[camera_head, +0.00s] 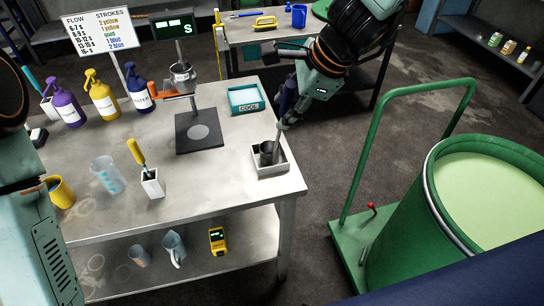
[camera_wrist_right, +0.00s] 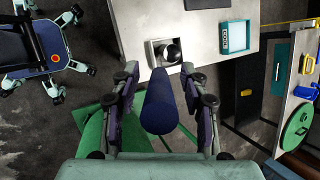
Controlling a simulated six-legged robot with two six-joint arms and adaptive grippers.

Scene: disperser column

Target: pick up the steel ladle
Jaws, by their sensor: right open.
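The steel ladle (camera_head: 277,137) stands upright with its dark bowl in a small white square holder (camera_head: 272,170) at the right front corner of the steel table. In the right wrist view its thick dark blue handle (camera_wrist_right: 160,103) rises toward the camera. My right gripper (camera_wrist_right: 160,76) is open, with one finger on each side of the handle and visible gaps between. In the head view this gripper (camera_head: 284,84) is beside the table's right edge, around the handle's upper part. My left arm shows at the left edge; its gripper is out of view.
A blue tray (camera_head: 246,99), a scale plate (camera_head: 199,131) and a white holder with a yellow-handled tool (camera_head: 152,184) share the table. Pump bottles (camera_head: 103,97) stand at the left. A green drum (camera_head: 490,190) on a cart (camera_head: 343,240) stands right of the table.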

